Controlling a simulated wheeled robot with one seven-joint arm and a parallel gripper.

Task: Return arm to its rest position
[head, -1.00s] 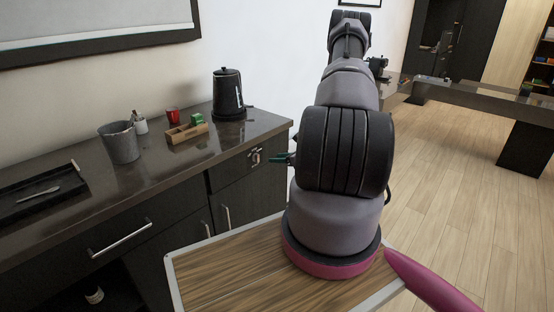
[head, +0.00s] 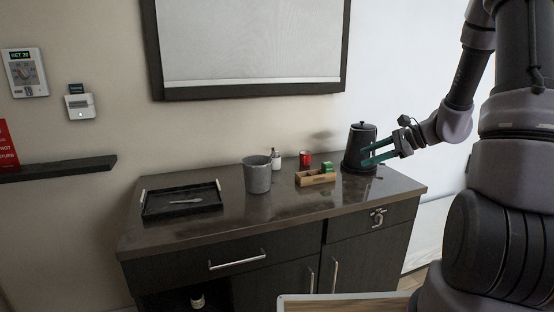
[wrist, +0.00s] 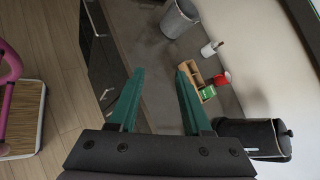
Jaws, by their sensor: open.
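My gripper (head: 364,155) is at the right in the head view, at the end of my bent arm. Its two green fingers point left and are spread apart with nothing between them. They overlap the black kettle (head: 353,143) in that view; I cannot tell how far apart they are in depth. In the wrist view the open fingers (wrist: 160,70) show over the counter's edge, and the kettle (wrist: 262,138) lies to their right, partly cut off by the gripper body.
The dark counter (head: 300,204) holds a black tray (head: 160,207), a grey bucket (head: 257,178), a small white bottle (head: 276,160), a red cup (head: 305,159) and a wooden box (head: 314,179). A wall shelf (head: 60,169) is at the left. Wooden floor (wrist: 50,70) is open in the wrist view.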

